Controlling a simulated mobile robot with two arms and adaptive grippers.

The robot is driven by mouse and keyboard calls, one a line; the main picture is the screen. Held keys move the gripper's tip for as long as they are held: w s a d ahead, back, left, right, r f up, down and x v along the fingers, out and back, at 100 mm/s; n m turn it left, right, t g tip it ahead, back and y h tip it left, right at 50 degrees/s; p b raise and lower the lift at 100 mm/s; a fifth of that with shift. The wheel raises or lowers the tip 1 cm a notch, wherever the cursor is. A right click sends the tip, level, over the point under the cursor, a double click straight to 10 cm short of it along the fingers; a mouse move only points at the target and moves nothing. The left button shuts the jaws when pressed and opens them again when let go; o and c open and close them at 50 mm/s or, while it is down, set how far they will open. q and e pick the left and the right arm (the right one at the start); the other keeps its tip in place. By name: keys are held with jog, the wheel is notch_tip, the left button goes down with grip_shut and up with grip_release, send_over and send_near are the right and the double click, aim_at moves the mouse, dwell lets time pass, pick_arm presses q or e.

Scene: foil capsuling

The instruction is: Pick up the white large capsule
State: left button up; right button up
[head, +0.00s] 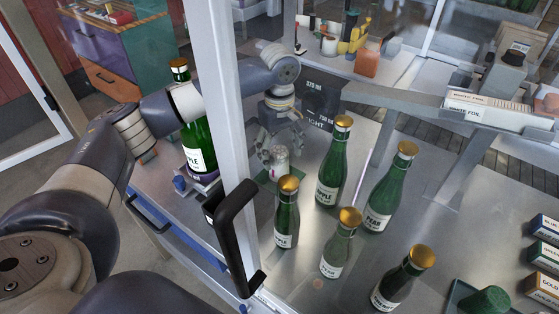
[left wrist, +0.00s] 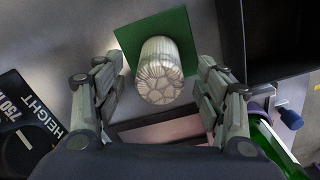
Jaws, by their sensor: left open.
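The white large capsule (left wrist: 160,70) stands on a small green square mat (left wrist: 128,42) in the left wrist view, its pleated end facing the camera. In the head view the capsule (head: 280,158) shows pale and partly covered by my fingers. My left gripper (left wrist: 155,75) is open, with one finger on each side of the capsule and visible gaps between. In the head view my left gripper (head: 277,142) reaches down over the capsule from behind the white frame post. My right gripper is in neither view.
Several green bottles with gold caps, such as one (head: 333,165), stand close right of the capsule. Another bottle (head: 197,145) stands left of the white post (head: 232,110). A black height sign (head: 322,98) is behind. A white foil box (head: 490,107) lies at right.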

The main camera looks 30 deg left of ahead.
pick_arm(q)
notch_tip(320, 180, down, 4)
jog(key=shift+a+r+p, duration=0.1)
jog(key=shift+r+p, duration=0.05)
jog(key=shift+p, duration=0.5)
jog(key=shift+f, duration=0.35)
jog(key=shift+c, duration=0.2)
jog(key=c, duration=0.5)
jog(key=shift+c, duration=0.9)
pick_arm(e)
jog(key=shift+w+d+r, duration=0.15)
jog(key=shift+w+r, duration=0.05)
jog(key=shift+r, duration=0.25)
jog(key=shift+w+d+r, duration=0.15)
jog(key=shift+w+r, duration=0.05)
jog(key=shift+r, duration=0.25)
